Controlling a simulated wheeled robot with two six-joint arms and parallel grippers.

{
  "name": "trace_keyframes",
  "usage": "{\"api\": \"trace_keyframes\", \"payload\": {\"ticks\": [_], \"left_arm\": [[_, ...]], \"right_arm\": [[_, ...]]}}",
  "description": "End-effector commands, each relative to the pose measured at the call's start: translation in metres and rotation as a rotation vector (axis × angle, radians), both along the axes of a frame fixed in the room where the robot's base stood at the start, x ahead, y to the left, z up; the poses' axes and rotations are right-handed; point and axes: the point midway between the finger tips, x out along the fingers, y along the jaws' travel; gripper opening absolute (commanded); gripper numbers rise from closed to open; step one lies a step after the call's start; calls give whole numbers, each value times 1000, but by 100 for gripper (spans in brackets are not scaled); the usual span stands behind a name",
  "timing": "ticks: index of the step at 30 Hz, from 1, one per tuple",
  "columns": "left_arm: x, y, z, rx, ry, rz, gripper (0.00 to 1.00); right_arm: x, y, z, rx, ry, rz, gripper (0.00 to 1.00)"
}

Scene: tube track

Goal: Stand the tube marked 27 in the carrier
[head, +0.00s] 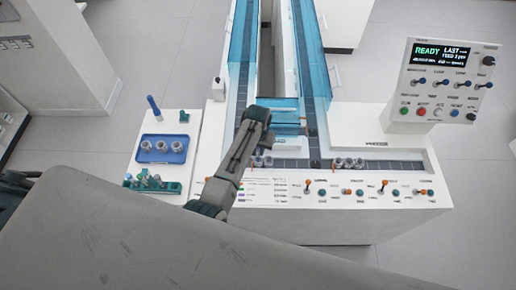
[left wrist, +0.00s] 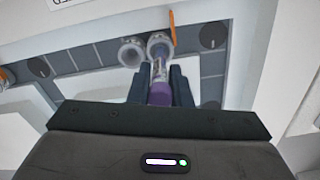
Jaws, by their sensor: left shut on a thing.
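My left gripper (left wrist: 160,85) is shut on a tube (left wrist: 160,72) with a purple cap; its number cannot be read. In the left wrist view the tube's far end overlaps the near edge of a round grey carrier (left wrist: 158,42). I cannot tell whether it is inside the carrier or above it. A second carrier (left wrist: 131,52) is beside it on the track. In the head view my left gripper (head: 263,144) is over the track's front lane, mostly hidden by my arm, with the carriers (head: 267,161) just below. My right gripper is not in view.
An orange gate (left wrist: 172,26) stands close beside the carrier. More carriers (head: 348,163) sit further right on the track (head: 385,166). Blue clear walls (head: 243,45) flank the rear lanes. A blue tray (head: 163,160) and green rack (head: 172,188) are at left; switches line the front panel.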

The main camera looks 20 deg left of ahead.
Motion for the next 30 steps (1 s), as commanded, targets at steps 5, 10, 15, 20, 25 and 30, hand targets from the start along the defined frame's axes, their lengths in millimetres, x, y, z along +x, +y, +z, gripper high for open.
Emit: {"api": "trace_keyframes", "payload": {"ticks": [5, 10, 15, 20, 25, 30], "left_arm": [[0, 0, -5, 0, 0, 0, 5], [0, 0, -7, 0, 0, 0, 5], [0, 0, -7, 0, 0, 0, 5], [0, 0, -7, 0, 0, 0, 43], [0, 0, -7, 0, 0, 0, 43], [0, 0, -7, 0, 0, 0, 43]], "right_arm": [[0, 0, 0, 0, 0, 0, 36], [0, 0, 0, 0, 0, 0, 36], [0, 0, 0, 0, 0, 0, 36], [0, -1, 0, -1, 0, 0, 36], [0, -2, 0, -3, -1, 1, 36], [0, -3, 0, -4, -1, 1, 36]]}}
